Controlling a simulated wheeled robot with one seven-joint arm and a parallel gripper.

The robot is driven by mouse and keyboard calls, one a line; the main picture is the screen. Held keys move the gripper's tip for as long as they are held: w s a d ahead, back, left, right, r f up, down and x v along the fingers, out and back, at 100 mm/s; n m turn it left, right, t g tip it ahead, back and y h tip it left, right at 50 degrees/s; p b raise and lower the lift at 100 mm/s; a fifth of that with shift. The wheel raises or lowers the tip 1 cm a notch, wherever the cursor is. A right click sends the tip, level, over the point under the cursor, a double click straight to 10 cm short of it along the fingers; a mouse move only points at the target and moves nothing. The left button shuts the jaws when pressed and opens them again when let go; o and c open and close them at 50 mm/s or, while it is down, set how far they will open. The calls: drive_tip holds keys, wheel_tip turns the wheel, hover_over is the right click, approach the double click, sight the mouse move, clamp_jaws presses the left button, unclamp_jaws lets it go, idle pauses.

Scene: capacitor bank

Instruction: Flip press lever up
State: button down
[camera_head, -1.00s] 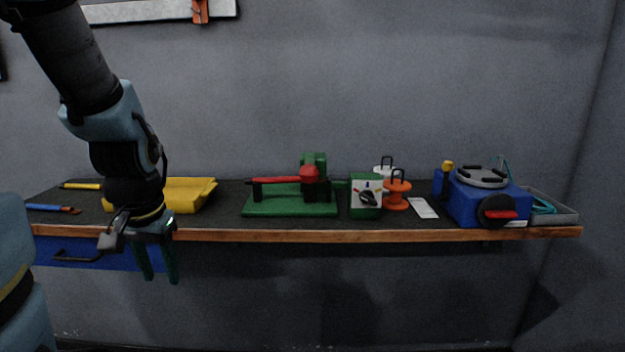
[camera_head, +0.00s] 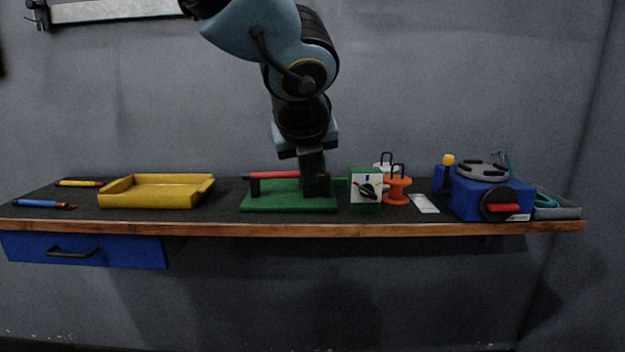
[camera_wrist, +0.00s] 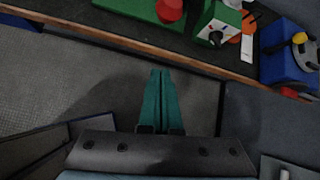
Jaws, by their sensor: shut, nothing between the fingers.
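The press is a green stand with a green base (camera_head: 285,202) on the bench. Its red lever (camera_head: 275,175) lies about level, pointing left. My gripper (camera_head: 313,188) hangs in front of the press's right part and hides the red hub and green post there. In the wrist view, a red rounded part of the press (camera_wrist: 169,10) and its green base (camera_wrist: 125,6) show at the top edge. My green fingers (camera_wrist: 160,73) are shut together and empty. They appear over the floor, short of the bench edge and apart from the press.
A green box with a dial (camera_head: 366,190) and an orange spool (camera_head: 397,190) stand right of the press. A blue machine (camera_head: 465,202) is farther right. A yellow tray (camera_head: 155,192) lies left. The wooden bench edge (camera_head: 300,225) runs along the front.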

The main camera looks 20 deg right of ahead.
drive_tip(key=shift+s+d+r+m, duration=0.2)
drive_tip(key=shift+d+r+m, duration=0.05)
drive_tip(key=shift+m, duration=0.15)
drive_tip(key=b+x, duration=0.3)
drive_tip(key=x, duration=0.6)
drive_tip(key=shift+w+d+r+p, duration=0.15)
drive_tip(key=shift+w+r+p, duration=0.55)
drive_tip(key=shift+p, duration=0.1)
drive_tip(key=shift+w+d+r+p, duration=0.15)
drive_tip(key=shift+w+r+p, duration=0.55)
drive_tip(key=shift+p, duration=0.1)
